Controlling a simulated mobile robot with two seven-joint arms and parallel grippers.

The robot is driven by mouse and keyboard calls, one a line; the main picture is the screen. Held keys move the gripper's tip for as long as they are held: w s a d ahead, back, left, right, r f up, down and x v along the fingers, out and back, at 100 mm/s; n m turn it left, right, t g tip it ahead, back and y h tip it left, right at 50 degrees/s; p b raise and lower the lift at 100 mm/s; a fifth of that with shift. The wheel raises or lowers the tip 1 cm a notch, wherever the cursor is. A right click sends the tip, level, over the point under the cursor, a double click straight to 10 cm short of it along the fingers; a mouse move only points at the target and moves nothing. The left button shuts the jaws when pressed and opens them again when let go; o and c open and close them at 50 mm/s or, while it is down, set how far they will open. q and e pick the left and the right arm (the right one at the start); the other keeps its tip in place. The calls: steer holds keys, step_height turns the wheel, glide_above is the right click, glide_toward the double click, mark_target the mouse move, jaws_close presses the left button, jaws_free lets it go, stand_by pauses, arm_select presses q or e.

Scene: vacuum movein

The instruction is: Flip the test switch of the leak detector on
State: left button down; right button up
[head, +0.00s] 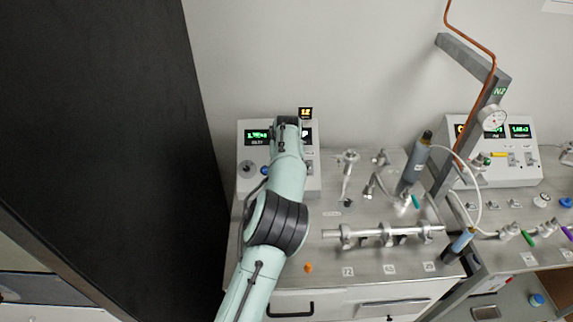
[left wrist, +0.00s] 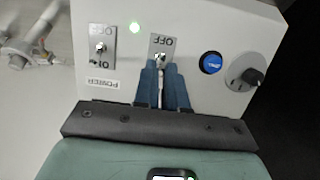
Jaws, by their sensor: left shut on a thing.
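The leak detector (head: 243,140) is a grey box with lit green displays at the back left of the bench in the head view; its panel (left wrist: 210,25) appears upside down in the left wrist view. The test switch (left wrist: 160,57) is a small metal lever on a plate marked OFF, between the power switch (left wrist: 99,47) and a blue button (left wrist: 211,63). My left gripper (left wrist: 161,72) has its blue fingers shut on the lever. The fingers hide the plate's lower part, and I cannot tell which way the lever leans. My right gripper is not in view.
Right of the detector are metal fittings (head: 347,170), a grey cylinder (head: 415,163) and a clamped tube (head: 385,232). A dark panel (head: 95,120) stands at left.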

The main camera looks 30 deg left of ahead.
arm_select(q)
steer(key=shift+w+a+r+g+h, duration=0.1)
steer(key=shift+w+a+g+h, duration=0.1)
steer(key=shift+g+h, duration=0.15)
steer(key=shift+g, duration=0.25)
stand_by(0.3)
steer(key=c, duration=1.2)
jaws_free()
steer(key=v, duration=1.3)
steer(key=shift+r, duration=0.25)
steer(key=shift+s+f, duration=0.1)
steer(key=shift+f, duration=0.05)
